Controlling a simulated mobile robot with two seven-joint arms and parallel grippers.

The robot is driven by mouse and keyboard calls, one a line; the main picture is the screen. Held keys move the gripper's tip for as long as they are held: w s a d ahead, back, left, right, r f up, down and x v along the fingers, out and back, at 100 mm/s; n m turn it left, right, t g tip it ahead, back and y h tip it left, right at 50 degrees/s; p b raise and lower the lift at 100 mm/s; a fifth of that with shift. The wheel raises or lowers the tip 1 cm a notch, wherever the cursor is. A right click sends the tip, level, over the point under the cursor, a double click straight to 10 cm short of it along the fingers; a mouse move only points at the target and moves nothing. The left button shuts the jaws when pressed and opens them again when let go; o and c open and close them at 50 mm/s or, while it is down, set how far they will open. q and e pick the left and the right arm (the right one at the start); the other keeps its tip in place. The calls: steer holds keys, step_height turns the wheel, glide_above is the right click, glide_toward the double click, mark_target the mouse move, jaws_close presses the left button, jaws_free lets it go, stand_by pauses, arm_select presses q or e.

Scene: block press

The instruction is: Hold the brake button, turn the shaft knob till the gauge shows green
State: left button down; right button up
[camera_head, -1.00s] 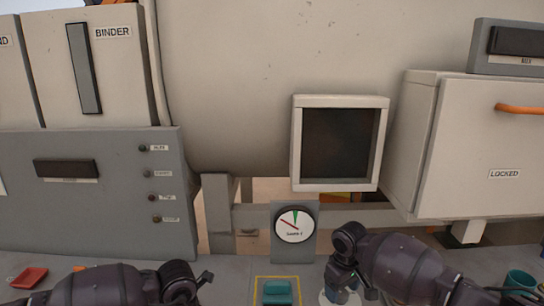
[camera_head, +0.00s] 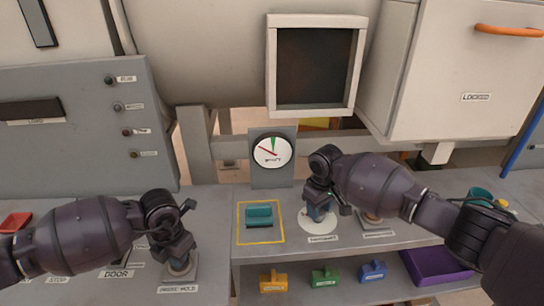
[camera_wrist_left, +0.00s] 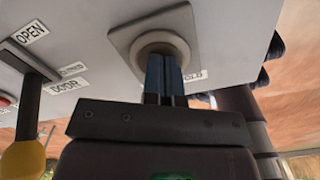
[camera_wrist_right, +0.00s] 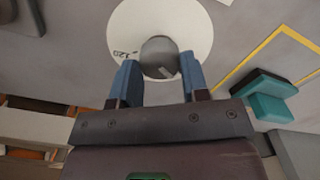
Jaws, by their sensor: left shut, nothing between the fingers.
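The gauge (camera_head: 272,150) has a red needle pointing up and left, outside the green wedge at its top. My left gripper (camera_head: 181,259) is shut and empty, pointing down at the round brake button (camera_head: 180,268) on its square plate. My right gripper (camera_wrist_right: 158,66) is open, with one finger on each side of the grey shaft knob (camera_wrist_right: 160,54) on the white dial (camera_wrist_right: 200,22). The dial also shows in the head view (camera_head: 304,220).
A teal block (camera_head: 259,216) sits inside a yellow-outlined square left of the dial. Yellow, green and blue blocks (camera_head: 324,276) and a purple bin (camera_head: 437,264) are below the bench front. A lever with a yellow grip (camera_wrist_left: 24,158) stands beside my left gripper.

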steer(key=c, duration=0.3)
steer(key=m, duration=0.7)
steer(key=o, duration=0.9)
steer(key=n, duration=0.7)
